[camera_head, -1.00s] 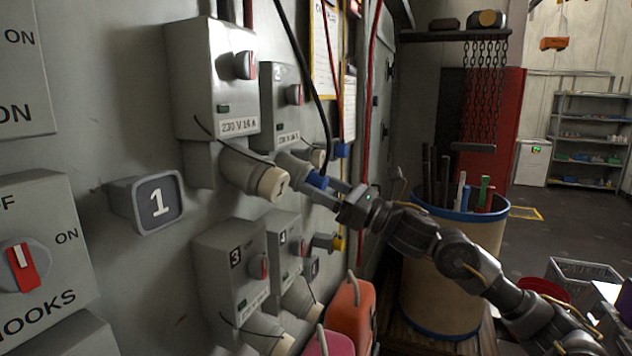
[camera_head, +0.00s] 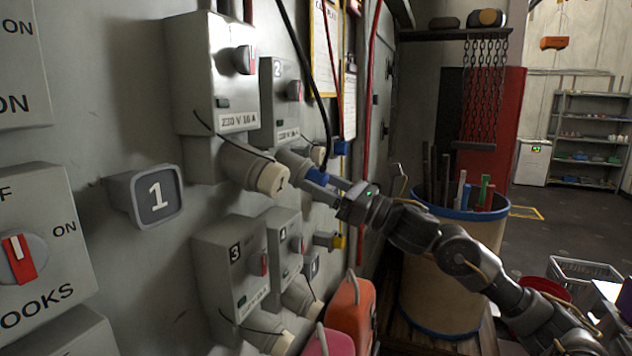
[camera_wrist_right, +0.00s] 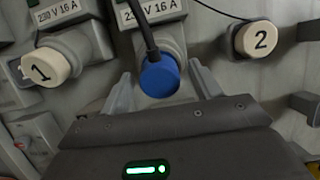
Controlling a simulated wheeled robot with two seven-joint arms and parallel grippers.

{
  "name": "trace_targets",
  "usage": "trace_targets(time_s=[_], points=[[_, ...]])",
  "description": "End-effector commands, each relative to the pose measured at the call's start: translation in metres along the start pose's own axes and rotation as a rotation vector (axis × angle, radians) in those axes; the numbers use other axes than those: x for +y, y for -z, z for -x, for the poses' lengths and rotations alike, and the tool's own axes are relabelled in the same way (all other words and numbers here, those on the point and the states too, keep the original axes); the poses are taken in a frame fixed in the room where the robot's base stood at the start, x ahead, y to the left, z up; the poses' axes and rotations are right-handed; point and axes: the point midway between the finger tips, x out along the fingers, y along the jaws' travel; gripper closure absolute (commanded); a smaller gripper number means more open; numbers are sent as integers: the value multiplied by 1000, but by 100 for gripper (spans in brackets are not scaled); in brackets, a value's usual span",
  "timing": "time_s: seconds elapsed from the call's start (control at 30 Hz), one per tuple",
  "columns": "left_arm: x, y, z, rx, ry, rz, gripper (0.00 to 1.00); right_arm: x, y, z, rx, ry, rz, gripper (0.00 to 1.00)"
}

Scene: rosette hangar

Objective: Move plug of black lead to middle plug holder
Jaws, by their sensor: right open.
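A blue plug (camera_head: 317,177) with a black lead (camera_head: 312,75) sits at a grey wall socket below a switch box marked 2. In the right wrist view the blue plug (camera_wrist_right: 159,78) is between my open right fingers, with its lead rising from it. My right gripper (camera_head: 324,189) points at the plug from the right; I see no clear grip on it, and contact is hard to tell. Another blue fitting (camera_head: 342,148) and a yellow one (camera_head: 338,242) stick out from the wall farther along. I cannot tell which part is the middle plug holder. My left gripper is not in view.
Socket caps marked 1 (camera_wrist_right: 46,69) and 2 (camera_wrist_right: 260,40) flank the plug. Box 3 (camera_head: 229,262) is below. A red lead (camera_head: 368,120) hangs along the wall. A barrel (camera_head: 445,270) with rods stands beneath my right arm. Orange (camera_head: 349,318) and pink containers stand below.

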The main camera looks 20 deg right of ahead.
Motion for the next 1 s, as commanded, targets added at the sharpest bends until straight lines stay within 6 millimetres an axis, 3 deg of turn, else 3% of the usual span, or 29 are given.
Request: trace_targets(time_s=[0.97, 1.0], points=[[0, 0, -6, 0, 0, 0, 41, 0, 0, 0, -1, 0, -1, 36], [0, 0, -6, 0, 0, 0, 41, 0, 0, 0, -1, 0, -1, 42]])
